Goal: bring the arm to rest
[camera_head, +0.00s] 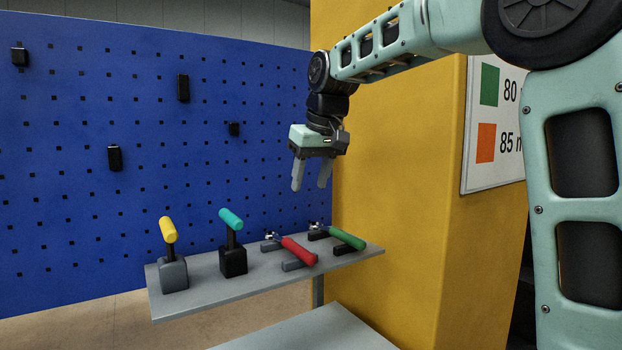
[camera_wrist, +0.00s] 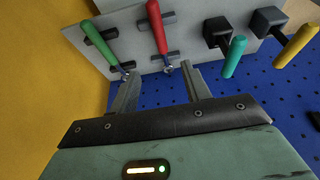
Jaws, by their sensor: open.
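My gripper (camera_head: 311,176) hangs from my arm, pointing down, above the back right part of a grey shelf (camera_head: 208,287). Its two fingers are apart with nothing between them. In the wrist view the open gripper (camera_wrist: 160,88) shows with the shelf's tools beyond its fingertips. My arm reaches in from the right of the head view, bent at the wrist in front of a yellow column.
The shelf holds a yellow-handled lever (camera_head: 168,230), a teal-handled lever (camera_head: 231,219), a red-handled tool (camera_head: 299,251) and a green-handled tool (camera_head: 347,238). A blue pegboard (camera_head: 130,110) stands behind. The yellow column (camera_head: 400,200) carries a white sign (camera_head: 495,160).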

